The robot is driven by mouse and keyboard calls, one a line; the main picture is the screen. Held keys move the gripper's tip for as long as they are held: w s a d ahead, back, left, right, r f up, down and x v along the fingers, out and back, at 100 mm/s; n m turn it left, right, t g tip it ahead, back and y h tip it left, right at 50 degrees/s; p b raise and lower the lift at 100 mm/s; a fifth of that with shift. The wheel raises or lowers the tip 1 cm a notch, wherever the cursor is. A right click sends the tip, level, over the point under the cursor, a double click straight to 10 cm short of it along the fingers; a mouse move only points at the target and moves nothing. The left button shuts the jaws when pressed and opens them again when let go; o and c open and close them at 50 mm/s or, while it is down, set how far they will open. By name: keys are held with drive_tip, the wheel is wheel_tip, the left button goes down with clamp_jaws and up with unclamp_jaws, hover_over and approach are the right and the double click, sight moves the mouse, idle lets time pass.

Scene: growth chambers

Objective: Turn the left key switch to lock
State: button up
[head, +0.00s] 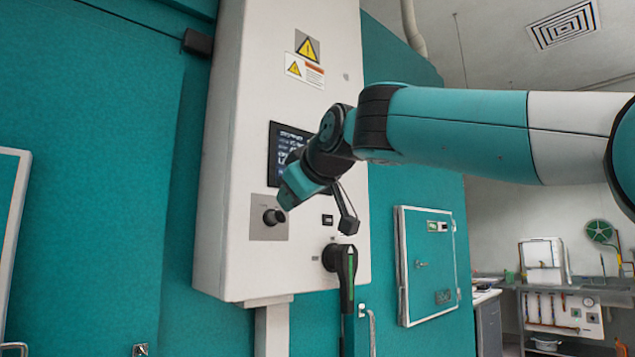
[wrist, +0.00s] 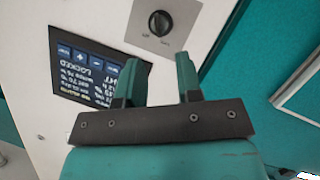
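The left key switch (head: 272,217) is a round black knob on a grey square plate, low on the left of the white control cabinet's front. It also shows at the top of the wrist view (wrist: 160,23), with small labels beside it that I cannot read clearly. A pale mark shows on its face, but I cannot tell which setting it points to. My gripper (wrist: 160,63) is open, with two teal fingers apart and nothing between them. In the head view my gripper (head: 287,199) is just above and right of the knob, seemingly not touching it.
A dark display (head: 290,145) with light text sits above the switch, partly behind my arm. A black handle with a green stripe (head: 343,262) juts out at lower right. The white cabinet (head: 225,200) stands between teal walls. A teal framed door (head: 430,265) is further right.

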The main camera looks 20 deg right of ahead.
drive_tip(key=b+v, duration=0.1)
drive_tip(key=v, duration=0.8)
drive_tip(key=shift+s, duration=0.1)
drive_tip(key=s+a+f+g+y, duration=0.1)
drive_tip(key=s+a+f+g, duration=0.1)
drive_tip(key=f, duration=0.7)
drive_tip(key=s+a+f+g, duration=0.1)
drive_tip(key=s+f+g, duration=0.15)
drive_tip(key=f, duration=0.55)
drive_tip(key=s+a+f+g+y, duration=0.1)
drive_tip(key=a+f+g, duration=0.15)
drive_tip(key=f, duration=0.65)
drive_tip(key=s+f+g, duration=0.7)
drive_tip(key=s+f, duration=0.9)
drive_tip(key=s, duration=0.1)
drive_tip(key=shift+f+m+y, duration=0.25)
drive_tip(key=shift+m+y, duration=0.15)
